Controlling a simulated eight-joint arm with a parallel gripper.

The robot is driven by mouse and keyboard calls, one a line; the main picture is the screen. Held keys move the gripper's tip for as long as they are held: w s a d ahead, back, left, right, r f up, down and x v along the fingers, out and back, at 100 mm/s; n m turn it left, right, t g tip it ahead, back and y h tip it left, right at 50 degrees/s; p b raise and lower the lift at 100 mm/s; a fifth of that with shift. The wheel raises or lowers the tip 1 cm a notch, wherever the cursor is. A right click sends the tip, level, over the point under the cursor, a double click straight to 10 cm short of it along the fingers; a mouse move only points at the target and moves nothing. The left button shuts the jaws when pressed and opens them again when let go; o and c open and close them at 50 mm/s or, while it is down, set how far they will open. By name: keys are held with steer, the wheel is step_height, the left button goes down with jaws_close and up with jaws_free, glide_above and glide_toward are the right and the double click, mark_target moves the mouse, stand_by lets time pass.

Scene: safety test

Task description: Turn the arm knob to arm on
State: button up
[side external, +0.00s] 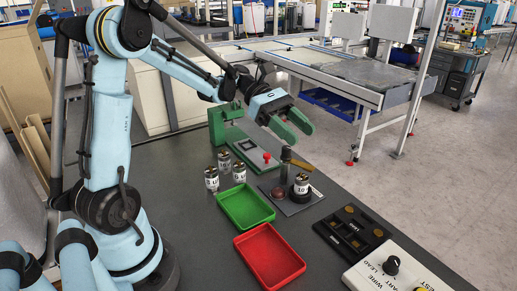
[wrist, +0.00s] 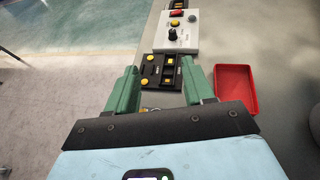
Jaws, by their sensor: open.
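A white control box (side external: 385,272) with a black round knob (side external: 392,265) stands at the lower right of the side view, partly cut off by the frame edge. In the wrist view the box (wrist: 183,45) shows ahead, with its black knob (wrist: 173,34). I cannot read which way the knob points, nor an "arm" label on it. My gripper (side external: 298,129) is open and empty, high above the bench and well apart from the knob. Its green fingers (wrist: 160,68) show in the wrist view, with the box beyond them.
A black panel (side external: 350,230) with yellow buttons lies nearer than the white box. A red tray (side external: 270,256) and a green tray (side external: 244,207) lie to the left. Several labelled cylinders (side external: 211,178) stand behind the trays. A green fixture (side external: 258,155) is below my gripper.

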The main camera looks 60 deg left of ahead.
mark_target(284, 146)
steer(key=s+a+f+n+t+y, duration=0.1)
steer(key=s+a+f+n+t, duration=0.15)
steer(key=a, duration=0.55)
steer(key=s+a+f+n+t+y, duration=0.1)
steer(key=a+f+n+t, duration=0.15)
steer(key=a, duration=0.55)
steer(key=x, duration=1.2)
steer(key=shift+w+d+f, duration=0.1)
steer(key=shift+w, duration=0.1)
